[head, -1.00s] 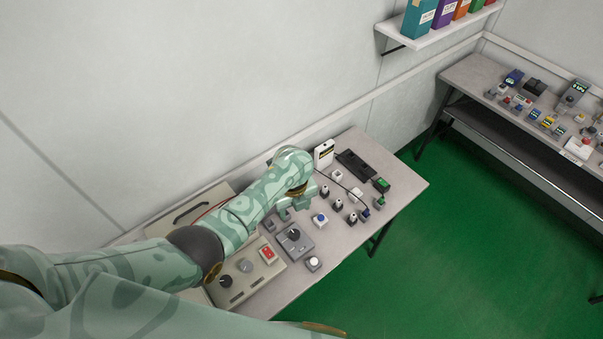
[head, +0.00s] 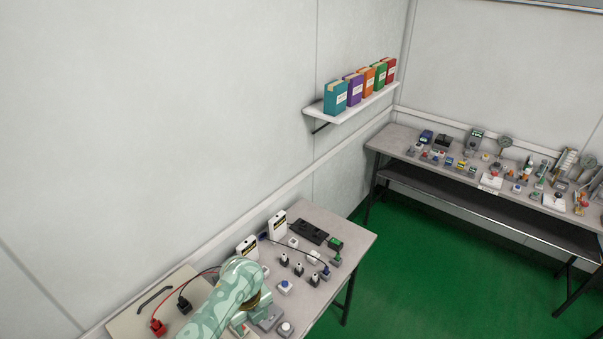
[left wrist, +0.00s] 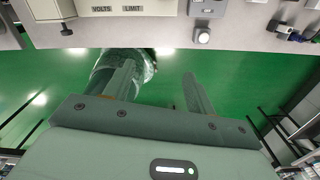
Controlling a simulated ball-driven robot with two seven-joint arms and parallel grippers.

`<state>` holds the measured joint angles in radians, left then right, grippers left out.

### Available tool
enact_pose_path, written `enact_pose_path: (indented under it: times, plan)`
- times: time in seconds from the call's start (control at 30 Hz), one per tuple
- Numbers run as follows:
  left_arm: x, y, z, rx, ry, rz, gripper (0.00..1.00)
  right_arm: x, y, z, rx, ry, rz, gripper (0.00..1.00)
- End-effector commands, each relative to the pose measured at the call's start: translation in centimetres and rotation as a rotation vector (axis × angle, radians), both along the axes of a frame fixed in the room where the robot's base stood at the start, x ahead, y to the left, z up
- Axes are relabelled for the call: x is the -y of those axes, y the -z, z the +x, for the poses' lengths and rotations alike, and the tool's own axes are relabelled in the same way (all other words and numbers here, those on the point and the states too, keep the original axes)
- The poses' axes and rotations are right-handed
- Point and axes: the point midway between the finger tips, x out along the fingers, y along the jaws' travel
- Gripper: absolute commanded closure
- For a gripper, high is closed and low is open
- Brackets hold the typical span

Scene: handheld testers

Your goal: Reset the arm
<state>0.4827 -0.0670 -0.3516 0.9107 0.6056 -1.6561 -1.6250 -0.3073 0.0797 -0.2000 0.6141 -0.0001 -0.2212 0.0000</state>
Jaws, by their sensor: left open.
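My left arm (head: 222,310) comes up from the bottom of the head view, in front of the near bench (head: 345,243). Its hand is low in the picture and its fingers cannot be made out clearly there. In the left wrist view my left gripper (left wrist: 160,80) is open. The bench's front edge crosses the top of that view, beyond the fingertips, with a white round button (left wrist: 202,37) and a panel marked VOLTS and LIMIT (left wrist: 115,9). My right gripper is not in view.
The near bench holds two white boxes (head: 278,224), a black power strip (head: 311,231), several small switches and plugs, and a beige case (head: 130,318) with red and black plugs. A wall shelf (head: 355,105) carries coloured binders. A second bench (head: 400,140) stands right. Green floor (head: 420,270) is clear.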

Motion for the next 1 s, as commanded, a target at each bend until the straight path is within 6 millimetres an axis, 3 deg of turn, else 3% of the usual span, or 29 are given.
enact_pose_path:
  times: [0.1,0.37,0.57,0.77,0.9,1.0]
  plan:
    - [-0.4,1.6,-1.2,-0.005,-0.084,-0.005,0.44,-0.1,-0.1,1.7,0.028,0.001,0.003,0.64]
    - [-1.4,5.6,-4.2,-0.007,-0.322,-0.016,0.44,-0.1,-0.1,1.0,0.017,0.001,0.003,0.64]
    - [-3.0,10.6,-8.9,-0.006,-0.626,-0.022,0.44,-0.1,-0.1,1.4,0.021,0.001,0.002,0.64]
    - [-5.6,16.8,-16.9,0.007,-1.058,-0.024,0.44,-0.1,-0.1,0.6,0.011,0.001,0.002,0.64]
    - [-8.3,21.0,-25.4,0.031,-1.438,-0.031,0.44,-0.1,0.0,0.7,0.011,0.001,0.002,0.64]
    - [-10.0,22.8,-31.2,0.049,-1.681,-0.049,0.44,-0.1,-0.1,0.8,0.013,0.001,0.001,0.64]
